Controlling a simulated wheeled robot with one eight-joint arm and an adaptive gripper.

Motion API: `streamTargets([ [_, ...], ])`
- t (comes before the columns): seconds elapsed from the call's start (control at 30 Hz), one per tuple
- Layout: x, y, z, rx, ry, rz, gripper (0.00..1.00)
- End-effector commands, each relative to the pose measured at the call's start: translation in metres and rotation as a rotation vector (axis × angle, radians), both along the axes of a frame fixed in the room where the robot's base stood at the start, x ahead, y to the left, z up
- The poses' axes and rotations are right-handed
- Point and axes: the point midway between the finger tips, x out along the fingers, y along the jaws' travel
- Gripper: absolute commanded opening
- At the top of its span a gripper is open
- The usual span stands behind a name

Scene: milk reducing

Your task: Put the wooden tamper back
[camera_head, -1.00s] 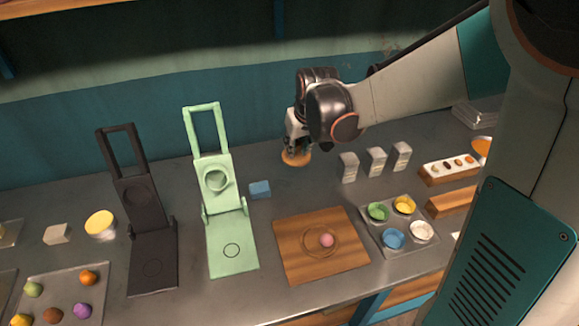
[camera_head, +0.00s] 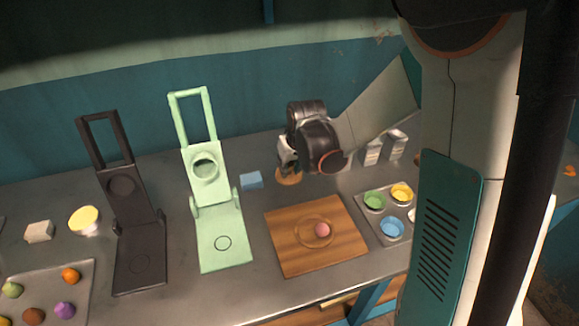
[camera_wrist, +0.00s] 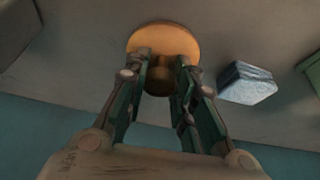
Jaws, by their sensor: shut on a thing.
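The wooden tamper, a round orange-brown disc with a knob handle (camera_head: 289,178), is under my gripper (camera_head: 288,166), to the right of the blue block. In the wrist view the tamper's disc (camera_wrist: 163,37) faces away beyond the fingers. My gripper (camera_wrist: 160,72) is shut on its handle, which is mostly hidden between the fingers. The tamper is at or just above the grey counter; I cannot tell whether it touches.
The blue block (camera_head: 251,180) is close by on the left. The green press (camera_head: 217,170) and dark press (camera_head: 130,205) stand further left. A wooden board (camera_head: 318,258) with a pink ball lies in front. Grey cartons (camera_head: 372,153) stand to the right, above the cup tray (camera_head: 372,219).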

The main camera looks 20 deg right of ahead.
Motion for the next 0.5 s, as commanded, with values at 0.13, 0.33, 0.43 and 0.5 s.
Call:
streamTargets([
  [0.13,0.0,0.0,-0.0005,0.0,0.0,0.0,0.0],
  [0.33,0.0,0.0,-0.002,0.0,0.0,0.0,0.44],
  [0.43,0.0,0.0,-0.0018,0.0,0.0,0.0,0.44],
  [0.5,0.0,0.0,-0.0018,0.0,0.0,0.0,0.44],
])
